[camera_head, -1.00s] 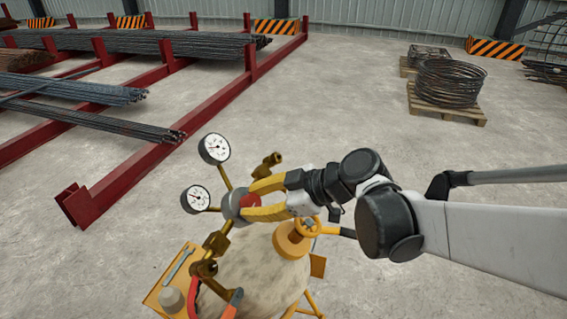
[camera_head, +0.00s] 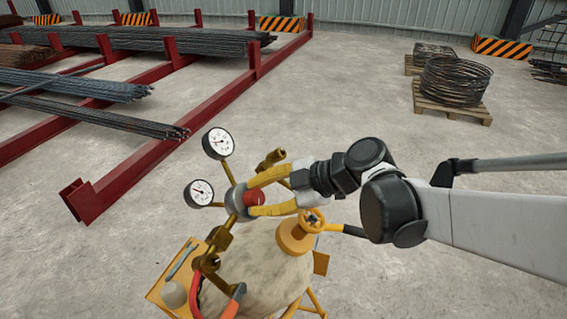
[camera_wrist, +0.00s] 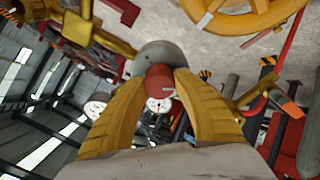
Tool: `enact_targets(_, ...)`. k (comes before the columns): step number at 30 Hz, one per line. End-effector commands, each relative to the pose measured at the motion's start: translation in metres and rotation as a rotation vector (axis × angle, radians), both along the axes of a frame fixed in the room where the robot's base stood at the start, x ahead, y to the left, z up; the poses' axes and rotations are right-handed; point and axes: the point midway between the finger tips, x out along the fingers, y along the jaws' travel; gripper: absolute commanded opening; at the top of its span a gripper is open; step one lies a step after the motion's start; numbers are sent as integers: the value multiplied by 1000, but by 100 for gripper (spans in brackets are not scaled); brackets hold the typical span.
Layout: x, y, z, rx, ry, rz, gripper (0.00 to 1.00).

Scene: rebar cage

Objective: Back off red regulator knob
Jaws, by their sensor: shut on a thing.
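The red regulator knob (camera_head: 254,199) sits on the front of a grey regulator body (camera_head: 235,201) with brass fittings. It also shows in the wrist view (camera_wrist: 159,80), between the yellow fingers. My gripper (camera_head: 252,196) reaches in from the right, one finger above the knob and one below. Its fingers are shut on the knob, and the wrist view shows the fingertips (camera_wrist: 160,82) on both sides of it. Two round white gauges, an upper one (camera_head: 218,143) and a lower one (camera_head: 201,192), stand left of the regulator. The knob's far side is hidden.
Red and orange hoses hang at the lower left beside a yellow tray (camera_head: 165,292). Red racks (camera_head: 140,165) hold rebar behind.

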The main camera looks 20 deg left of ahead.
Motion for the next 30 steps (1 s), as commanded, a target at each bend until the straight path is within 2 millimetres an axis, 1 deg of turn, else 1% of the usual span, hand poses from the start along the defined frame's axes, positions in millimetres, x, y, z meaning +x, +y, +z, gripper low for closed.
enact_targets(8, -1, 1, 0, 0, 1, 1, 3)
enact_targets(9, -1, 1, 0, 0, 1, 1, 46)
enact_targets(10, -1, 1, 0, 0, 1, 1, 55)
enact_targets(11, -1, 1, 0, 0, 1, 1, 58)
enact_targets(19, 0, 0, 0, 0, 1, -1, 58)
enact_targets(22, 0, -5, 3, -1, 1, -2, 58)
enact_targets(26, 0, -22, 14, 0, 2, -5, 58)
enact_targets(30, -1, -50, 31, 0, 1, -5, 58)
